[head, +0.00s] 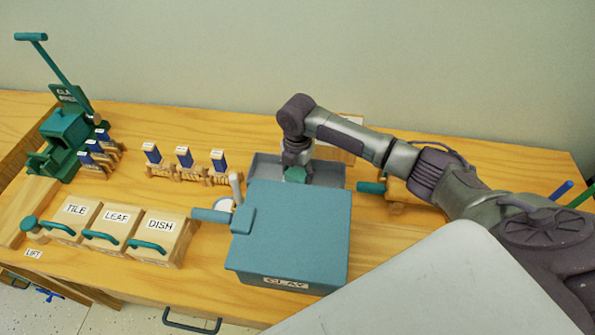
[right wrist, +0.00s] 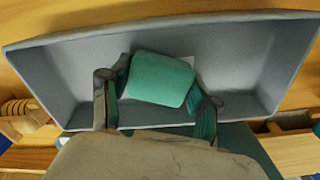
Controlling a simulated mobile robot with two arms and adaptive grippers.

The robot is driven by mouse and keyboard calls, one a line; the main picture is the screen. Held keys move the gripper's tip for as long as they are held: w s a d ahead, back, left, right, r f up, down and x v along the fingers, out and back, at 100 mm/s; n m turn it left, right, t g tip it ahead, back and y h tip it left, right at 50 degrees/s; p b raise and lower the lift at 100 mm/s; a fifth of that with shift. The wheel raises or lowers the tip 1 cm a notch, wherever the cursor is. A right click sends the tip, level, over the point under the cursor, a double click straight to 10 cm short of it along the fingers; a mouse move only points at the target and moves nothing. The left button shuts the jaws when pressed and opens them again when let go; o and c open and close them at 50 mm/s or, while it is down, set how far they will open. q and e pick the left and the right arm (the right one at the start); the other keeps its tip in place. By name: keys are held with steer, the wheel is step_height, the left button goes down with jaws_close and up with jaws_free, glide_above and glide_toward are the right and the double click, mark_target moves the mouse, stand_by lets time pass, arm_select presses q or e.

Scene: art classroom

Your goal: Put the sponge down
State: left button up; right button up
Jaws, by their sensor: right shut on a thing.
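The green sponge (right wrist: 160,80) is a small block held between the fingers of my right gripper (right wrist: 158,92) in the right wrist view. It also shows as a green patch (head: 296,174) in the head view. My right gripper (head: 297,163) points down over a shallow grey tray (head: 330,172), which also shows in the right wrist view (right wrist: 75,75). The sponge is within the tray's outline, over its floor. I cannot tell whether it touches the floor. A pale patch shows behind the sponge. My left gripper is not in view.
A blue-grey box marked CLAY (head: 290,235) stands close in front of the tray and hides part of it. Boxes marked TILE, LEAF and DISH (head: 155,240) are at the left. A green press (head: 65,135) stands far left. A wall (head: 300,50) is behind.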

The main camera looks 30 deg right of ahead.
mark_target(297, 172)
steer(key=shift+f, duration=0.2)
steer(key=shift+f, duration=0.1)
steer(key=o, duration=1)
step_height(297, 172, up, 12)
steer(key=shift+r+b, duration=0.25)
steer(key=shift+b, duration=0.1)
